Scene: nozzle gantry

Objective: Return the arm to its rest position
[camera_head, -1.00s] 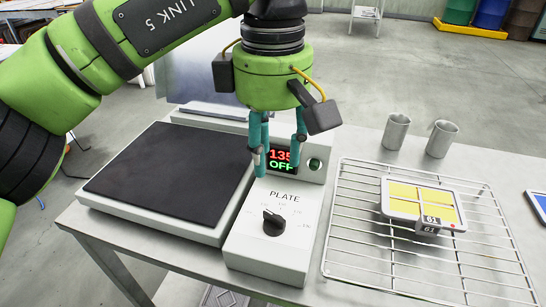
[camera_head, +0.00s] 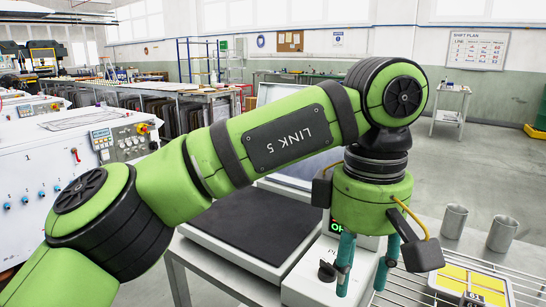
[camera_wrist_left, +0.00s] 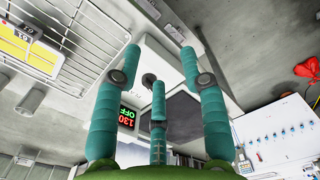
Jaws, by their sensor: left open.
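My left arm comes in from the left in the head view, its green forearm raised across the middle. My left gripper (camera_head: 363,285) points down with its teal fingers spread, and nothing is between them. In the left wrist view its fingers (camera_wrist_left: 160,62) are also apart and empty. Below and behind it is the hot plate unit with a black plate (camera_head: 258,222), a white control panel (camera_head: 312,270) and a black knob (camera_head: 327,270). The display (camera_wrist_left: 127,117) reads 130 OFF in the wrist view; the gripper partly hides it in the head view. My right gripper is not in view.
A wire rack (camera_head: 408,291) on the right bears a yellow-and-white tray (camera_head: 470,284) labelled 61. Two metal cups (camera_head: 478,228) stand behind it. A white machine cabinet (camera_head: 60,170) stands at left. Open floor lies behind the table.

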